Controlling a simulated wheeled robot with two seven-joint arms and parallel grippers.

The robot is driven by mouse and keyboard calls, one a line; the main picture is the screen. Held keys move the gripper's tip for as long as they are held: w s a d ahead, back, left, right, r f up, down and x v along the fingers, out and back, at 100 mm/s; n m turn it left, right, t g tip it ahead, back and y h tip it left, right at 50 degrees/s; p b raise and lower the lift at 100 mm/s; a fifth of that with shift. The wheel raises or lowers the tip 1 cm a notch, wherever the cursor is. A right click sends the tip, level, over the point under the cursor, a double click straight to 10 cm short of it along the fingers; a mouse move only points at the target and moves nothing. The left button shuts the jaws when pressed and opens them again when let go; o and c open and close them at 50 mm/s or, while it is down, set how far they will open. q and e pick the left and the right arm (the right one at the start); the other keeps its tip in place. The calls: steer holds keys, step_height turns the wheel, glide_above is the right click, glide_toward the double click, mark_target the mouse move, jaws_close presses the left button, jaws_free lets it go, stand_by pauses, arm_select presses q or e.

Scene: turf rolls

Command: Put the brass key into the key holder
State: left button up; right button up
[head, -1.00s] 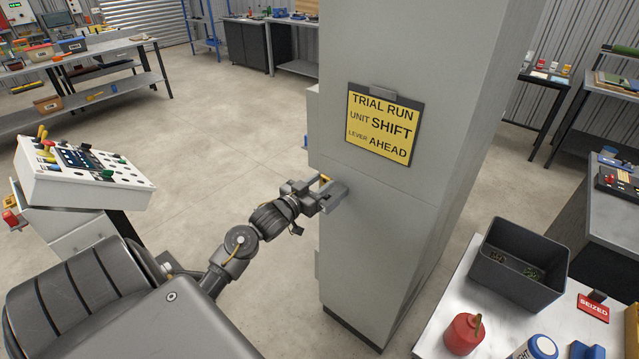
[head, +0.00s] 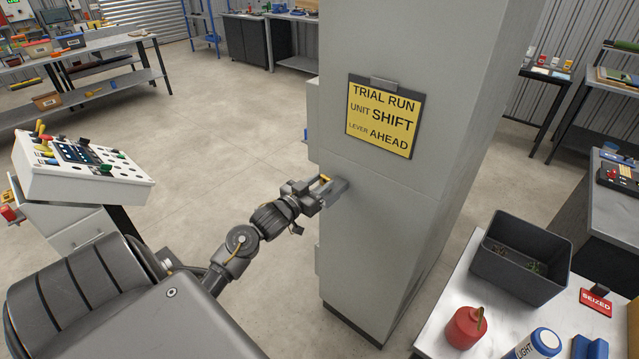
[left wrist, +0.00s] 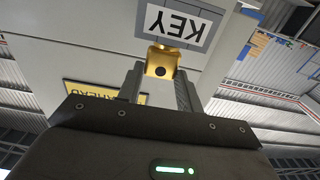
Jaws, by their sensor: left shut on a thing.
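The brass key (left wrist: 161,64) shows in the left wrist view as a yellow metal block with a dark hole, between the fingers of my left gripper (left wrist: 158,88). In the head view my left gripper (head: 331,188) is at the side of the tall grey cabinet, shut on the key, of which a small yellow bit (head: 325,179) shows. A white label reading KEY (left wrist: 177,22) appears upside down just beyond the key. My right gripper is not in view.
The grey cabinet (head: 375,215) stands close ahead, with a yellow sign (head: 381,118) on it. A control console (head: 75,170) stands at left. At right, a table (head: 455,295) bears a dark bin (head: 510,275) and a red container (head: 465,328). Open floor lies between.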

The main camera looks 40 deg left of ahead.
arm_select(q)
steer(key=shift+f, duration=0.45)
steer(key=o, duration=1.1)
steer(key=shift+s+f+b, duration=0.1)
steer(key=shift+s+b, duration=0.25)
steer(key=shift+s, duration=0.2)
steer(key=s+b, duration=0.2)
steer(key=s, duration=0.7)
steer(key=shift+s+d, duration=0.15)
steer(key=shift+s, duration=0.25)
